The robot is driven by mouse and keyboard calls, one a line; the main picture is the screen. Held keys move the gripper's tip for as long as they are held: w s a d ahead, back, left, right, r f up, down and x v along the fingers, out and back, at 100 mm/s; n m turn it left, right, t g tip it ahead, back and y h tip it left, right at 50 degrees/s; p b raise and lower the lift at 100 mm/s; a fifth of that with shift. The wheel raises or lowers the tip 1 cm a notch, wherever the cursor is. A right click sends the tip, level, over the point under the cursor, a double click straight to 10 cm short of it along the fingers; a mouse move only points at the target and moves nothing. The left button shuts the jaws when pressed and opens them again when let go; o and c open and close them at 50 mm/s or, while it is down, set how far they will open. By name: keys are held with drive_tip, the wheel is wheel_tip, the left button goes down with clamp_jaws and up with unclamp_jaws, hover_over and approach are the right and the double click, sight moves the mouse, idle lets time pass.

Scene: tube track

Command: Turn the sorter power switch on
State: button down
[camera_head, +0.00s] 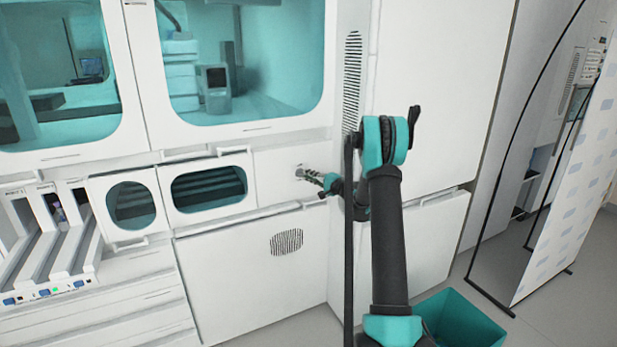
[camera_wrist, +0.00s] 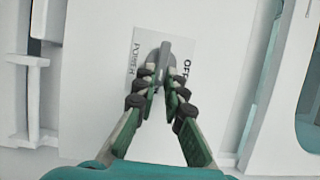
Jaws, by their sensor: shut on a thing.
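The sorter power switch (camera_wrist: 165,52) is a grey rotary knob on a pale label plate (camera_wrist: 141,35) marked POWER and OFF in the wrist view. Its narrow end points up toward the top of that picture, slightly right. My gripper (camera_wrist: 162,78) is shut on the knob, with a fingertip on each side of it. In the head view, my gripper (camera_head: 311,176) is at the white front panel of the sorter (camera_head: 275,163), to the right of a small teal window. There the gripper and distance hide most of the switch.
The sorter's large teal windows (camera_head: 245,70) are above and left. Tube tracks (camera_head: 50,235) are at the far left. A tall white cabinet side (camera_head: 440,80) stands close to the right of my arm. A teal bin (camera_head: 460,320) is on the floor at the lower right.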

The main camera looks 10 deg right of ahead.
drive_tip(key=c, duration=1.6)
unclamp_jaws()
drive_tip(key=v, duration=1.2)
drive_tip(key=shift+f, duration=0.1)
drive_tip(key=s+a+n+g+h, duration=0.25)
drive_tip(key=s+a, duration=0.35)
drive_tip(key=s, duration=0.3)
drive_tip(key=s+a+n+g+h, duration=0.1)
drive_tip(key=s+a+n+g, duration=0.25)
drive_tip(key=s+a, duration=0.45)
drive_tip(key=s+d+f+n+g+h, duration=0.1)
drive_tip(key=s+d+f+h, duration=0.1)
drive_tip(key=s, duration=0.8)
drive_tip(key=s+d+f+n+g+h, duration=0.1)
drive_tip(key=s+d+f+h, duration=0.2)
drive_tip(key=s, duration=0.7)
drive_tip(key=s+d+f+n+g+h, duration=0.1)
drive_tip(key=s+d+f+n+h, duration=0.1)
drive_tip(key=s, duration=0.8)
drive_tip(key=shift+d+f+h, duration=0.35)
drive_tip(key=shift+f+h, duration=0.3)
drive_tip(key=shift+f, duration=0.25)
